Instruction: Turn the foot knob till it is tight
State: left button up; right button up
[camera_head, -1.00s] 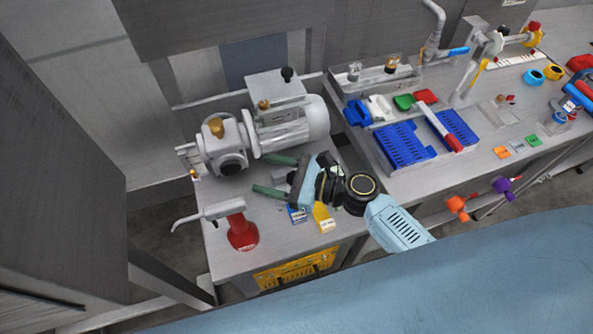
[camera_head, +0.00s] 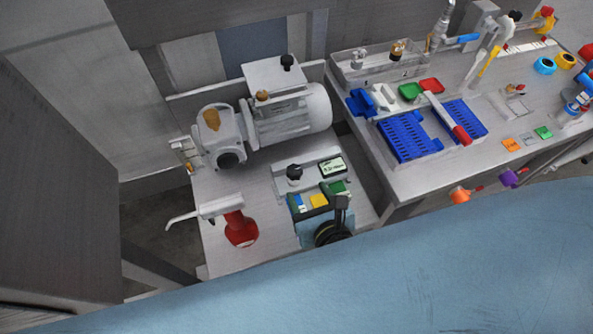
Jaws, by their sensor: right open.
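A black knob (camera_head: 293,173) stands upright on a grey metal foot plate (camera_head: 318,166) on the left bench, in front of the motor. A second black knob (camera_head: 287,62) sits on the grey box behind the motor; I cannot tell from a label which is the foot knob. My right gripper (camera_head: 316,191) is open and empty, its green-tipped fingers apart and pointing away from me. It is just in front of the foot plate, to the near right of the nearer knob and apart from it. My left gripper is out of view.
A grey motor and pump (camera_head: 280,118) fill the back of the bench. A red-bodied sprayer or can (camera_head: 241,231) stands at the front left. Blue trays (camera_head: 405,140) sit on the right bench, across a gap.

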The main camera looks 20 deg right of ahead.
aim_at(296, 172)
jog(key=x, duration=0.8)
jog(key=shift+w+f+b, duration=0.15)
jog(key=shift+w+b, duration=0.15)
jog(key=shift+w, duration=0.05)
